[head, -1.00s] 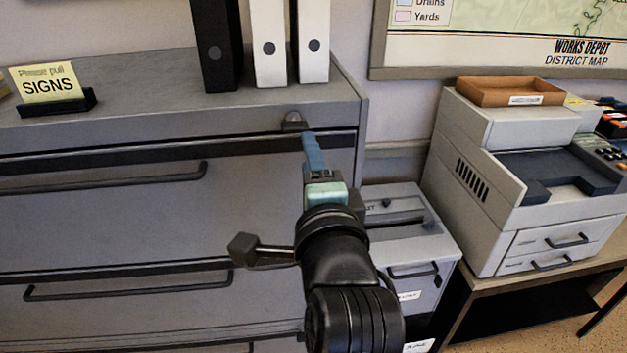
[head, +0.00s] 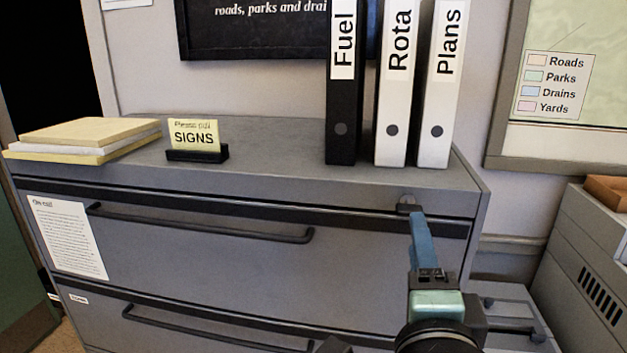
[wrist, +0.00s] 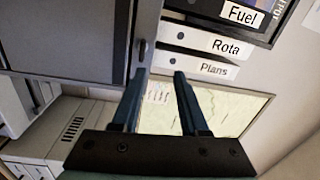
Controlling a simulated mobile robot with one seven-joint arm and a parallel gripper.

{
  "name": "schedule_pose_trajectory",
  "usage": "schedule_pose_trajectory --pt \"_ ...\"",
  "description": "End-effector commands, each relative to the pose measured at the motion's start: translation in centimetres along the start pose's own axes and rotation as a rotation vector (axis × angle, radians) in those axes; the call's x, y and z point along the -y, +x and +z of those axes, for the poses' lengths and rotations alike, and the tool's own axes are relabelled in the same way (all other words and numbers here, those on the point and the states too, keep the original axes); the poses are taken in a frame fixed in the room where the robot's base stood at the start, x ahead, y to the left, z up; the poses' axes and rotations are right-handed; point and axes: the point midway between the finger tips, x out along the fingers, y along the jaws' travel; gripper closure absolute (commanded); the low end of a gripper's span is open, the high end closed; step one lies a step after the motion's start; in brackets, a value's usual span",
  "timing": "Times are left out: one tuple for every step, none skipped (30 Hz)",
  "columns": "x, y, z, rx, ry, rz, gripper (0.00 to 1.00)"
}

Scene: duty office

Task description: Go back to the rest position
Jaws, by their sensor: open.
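My gripper (head: 417,222) is in front of the top right corner of the grey drawer cabinet (head: 260,270). In the head view its blue fingers overlap the area just below a small lock (head: 408,203) on the cabinet's top edge; I cannot tell whether they touch it. In the wrist view the two fingers of my gripper (wrist: 160,78) stand apart with nothing held between them.
Three binders, Fuel (head: 342,110), Rota (head: 391,115) and Plans (head: 435,115), stand on the cabinet top. A printer (head: 585,260) stands to the right. Drawer handles (head: 200,222) stick out in front.

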Motion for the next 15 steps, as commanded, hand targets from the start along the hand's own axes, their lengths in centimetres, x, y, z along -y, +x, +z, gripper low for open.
schedule_pose_trajectory --pt "2.2 -0.2 0.7 0.005 -0.081 -0.056 0.56" --pt "3.5 -0.3 1.2 0.006 -0.145 -0.093 0.56" --pt "5.5 -0.6 1.9 0.002 -0.238 -0.148 0.56" --pt "7.2 -1.0 2.5 -0.006 -0.314 -0.193 0.56" --pt "8.8 -1.4 3.1 -0.016 -0.390 -0.238 0.56" --pt "10.9 -2.0 3.8 -0.034 -0.492 -0.298 0.56" --pt "12.5 -2.6 4.4 -0.053 -0.567 -0.345 0.56" --pt "14.0 -3.2 4.9 -0.075 -0.642 -0.387 0.56" --pt "15.9 -4.1 5.5 -0.109 -0.737 -0.443 0.56" --pt "17.2 -4.9 6.0 -0.137 -0.803 -0.482 0.56" --pt "18.5 -5.6 6.4 -0.167 -0.867 -0.519 0.56" --pt "20.0 -6.5 7.0 -0.207 -0.945 -0.563 0.56" --pt "21.0 -7.2 7.3 -0.237 -0.998 -0.592 0.56" --pt "21.9 -7.9 7.6 -0.268 -1.046 -0.619 0.56" --pt "23.0 -8.7 8.0 -0.303 -1.101 -0.648 0.56"
